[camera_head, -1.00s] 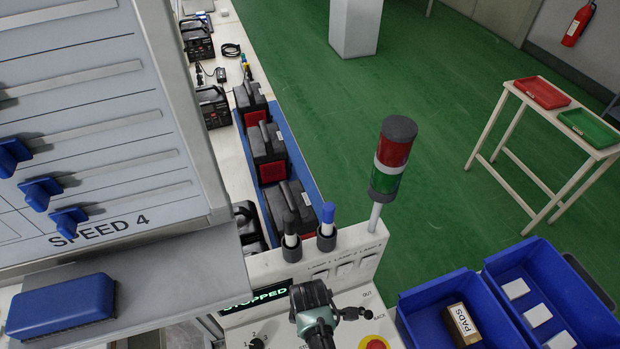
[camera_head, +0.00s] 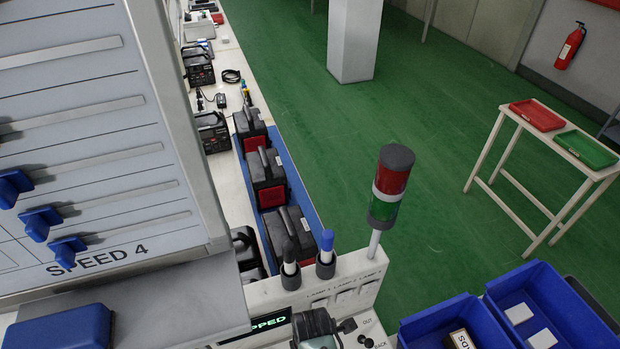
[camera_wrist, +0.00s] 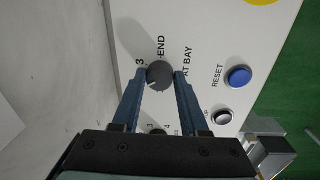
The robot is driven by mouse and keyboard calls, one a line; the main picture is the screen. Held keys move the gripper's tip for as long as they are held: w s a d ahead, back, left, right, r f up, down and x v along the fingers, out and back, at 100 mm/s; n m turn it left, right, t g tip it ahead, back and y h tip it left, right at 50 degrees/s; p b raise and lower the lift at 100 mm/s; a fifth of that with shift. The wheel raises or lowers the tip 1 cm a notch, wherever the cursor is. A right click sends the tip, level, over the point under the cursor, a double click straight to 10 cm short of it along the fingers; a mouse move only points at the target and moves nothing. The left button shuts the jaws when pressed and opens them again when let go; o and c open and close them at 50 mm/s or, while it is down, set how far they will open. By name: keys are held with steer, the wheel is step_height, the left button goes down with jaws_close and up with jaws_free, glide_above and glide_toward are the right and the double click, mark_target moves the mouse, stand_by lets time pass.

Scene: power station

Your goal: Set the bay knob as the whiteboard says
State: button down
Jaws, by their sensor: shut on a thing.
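The whiteboard (camera_head: 110,150) at the left of the head view has ruled lines, blue sliders or magnets (camera_head: 42,222) and the words SPEED 4. My gripper (camera_wrist: 160,74) has its two blue fingers on either side of a dark round knob (camera_wrist: 157,82) in the wrist view, and is shut on it. The printed words 3, -END and AT BAY stand around this knob. A second dark knob (camera_wrist: 157,131) with numbers 1 and 4 beside it is partly hidden by my gripper.
A signal tower (camera_head: 391,185), markers in holders (camera_head: 327,255) and a partly hidden lit display (camera_head: 268,325) are by the console. Blue bins (camera_head: 470,310) stand right.

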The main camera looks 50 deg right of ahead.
steer(key=shift+w, duration=0.1)
steer(key=shift+c, duration=2.2)
jaws_free()
step_height(320, 180, up, 13)
steer(key=b, duration=0.1)
steer(key=shift+s+a, duration=0.2)
steer(key=shift+s, duration=0.15)
